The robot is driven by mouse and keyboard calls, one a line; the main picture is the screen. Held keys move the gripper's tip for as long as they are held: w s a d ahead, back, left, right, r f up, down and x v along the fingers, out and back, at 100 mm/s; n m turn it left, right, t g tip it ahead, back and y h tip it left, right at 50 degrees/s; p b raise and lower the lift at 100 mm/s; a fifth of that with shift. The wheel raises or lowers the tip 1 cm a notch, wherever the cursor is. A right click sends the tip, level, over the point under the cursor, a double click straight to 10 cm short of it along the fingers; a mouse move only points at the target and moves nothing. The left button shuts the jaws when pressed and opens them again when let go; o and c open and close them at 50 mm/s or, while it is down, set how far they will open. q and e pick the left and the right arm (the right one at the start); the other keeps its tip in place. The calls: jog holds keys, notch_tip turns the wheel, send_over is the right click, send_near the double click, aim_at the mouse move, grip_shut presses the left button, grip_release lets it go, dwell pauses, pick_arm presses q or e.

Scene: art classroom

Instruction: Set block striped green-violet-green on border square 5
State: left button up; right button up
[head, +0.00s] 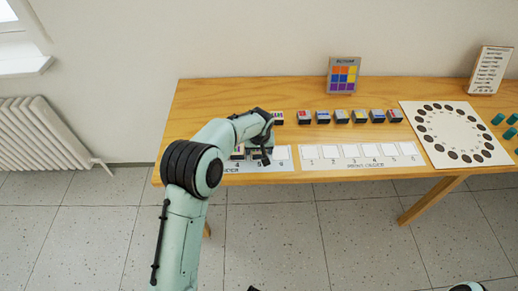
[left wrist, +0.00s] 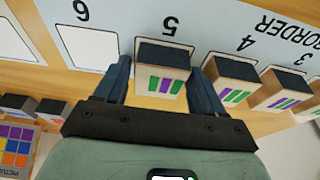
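In the left wrist view a wooden block with a dark face and green stripes (left wrist: 161,84) is at square 5 of the border strip, covering most of that square. I cannot make out its middle stripe clearly. My left gripper (left wrist: 160,88) has one finger on each side of it, close against its sides. In the head view my left gripper (head: 262,148) is over the strip and hides the block. Similar striped blocks stand at square 4 (left wrist: 233,95) and square 3 (left wrist: 287,104).
Square 6 (left wrist: 87,46) is empty. Several blocks, including one at the row's right end (head: 394,115), stand behind a second strip with empty squares (head: 360,162). A picture card (head: 343,75) stands at the back. A white board with dark discs (head: 440,131) lies at right.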

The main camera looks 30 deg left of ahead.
pick_arm(q)
jog(key=shift+r, duration=0.2)
jog(key=v, duration=1.2)
jog(key=shift+p, duration=0.35)
